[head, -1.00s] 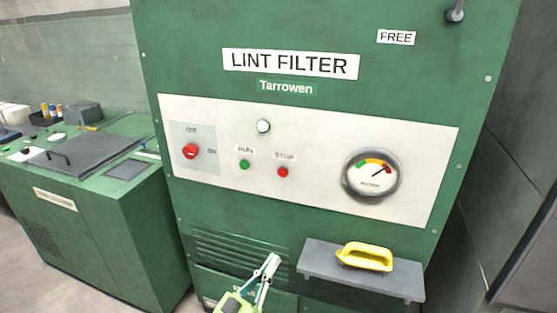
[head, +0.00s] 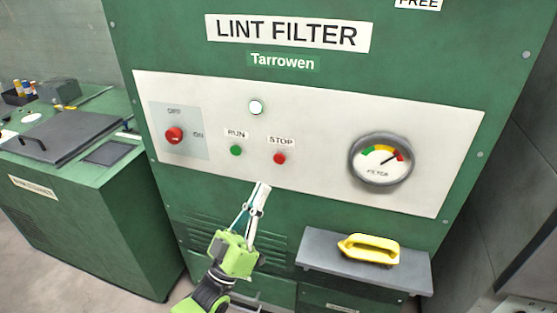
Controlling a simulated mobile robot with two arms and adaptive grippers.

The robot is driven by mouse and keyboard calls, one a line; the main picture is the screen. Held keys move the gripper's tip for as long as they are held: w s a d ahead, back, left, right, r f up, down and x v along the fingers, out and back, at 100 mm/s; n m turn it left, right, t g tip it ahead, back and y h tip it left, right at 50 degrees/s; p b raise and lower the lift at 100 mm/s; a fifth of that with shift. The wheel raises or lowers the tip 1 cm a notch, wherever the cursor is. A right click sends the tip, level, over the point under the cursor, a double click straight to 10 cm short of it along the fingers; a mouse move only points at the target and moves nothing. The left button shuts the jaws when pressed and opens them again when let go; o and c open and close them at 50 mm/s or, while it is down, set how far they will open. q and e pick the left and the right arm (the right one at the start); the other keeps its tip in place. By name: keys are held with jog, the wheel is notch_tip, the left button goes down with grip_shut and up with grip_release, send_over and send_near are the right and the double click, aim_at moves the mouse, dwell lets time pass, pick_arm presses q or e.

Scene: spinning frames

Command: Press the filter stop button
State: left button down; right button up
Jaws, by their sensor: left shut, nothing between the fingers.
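The red stop button (head: 279,158) sits on the white panel (head: 320,190) of the green lint filter cabinet, under a STOP label (head: 281,141). The green run button (head: 236,150) is to its left. My left gripper (head: 262,187) is shut and empty. Its fingertips point up, just below and slightly left of the stop button in the picture, apart from it. They overlap the panel's lower edge; I cannot tell how far in front of the panel they are. My right gripper is not in view.
A red rotary switch (head: 174,136), a white lamp (head: 256,107) and a filter gauge (head: 382,162) with its needle toward red are on the panel. A green bench (head: 85,215) stands left.

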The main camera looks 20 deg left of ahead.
aim_at(280, 158)
pick_arm(q)
jog(key=w+b, duration=0.4)
jog(key=w, duration=0.4)
jog(key=shift+w+d, duration=0.15)
jog(key=shift+w, duration=0.1)
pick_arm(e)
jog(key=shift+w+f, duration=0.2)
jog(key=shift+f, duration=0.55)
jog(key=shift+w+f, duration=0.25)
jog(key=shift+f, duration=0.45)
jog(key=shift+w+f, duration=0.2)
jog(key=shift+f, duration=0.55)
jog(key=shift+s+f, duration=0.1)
pick_arm(q)
jog(key=shift+w+b, duration=0.4)
jog(key=shift+b, duration=0.05)
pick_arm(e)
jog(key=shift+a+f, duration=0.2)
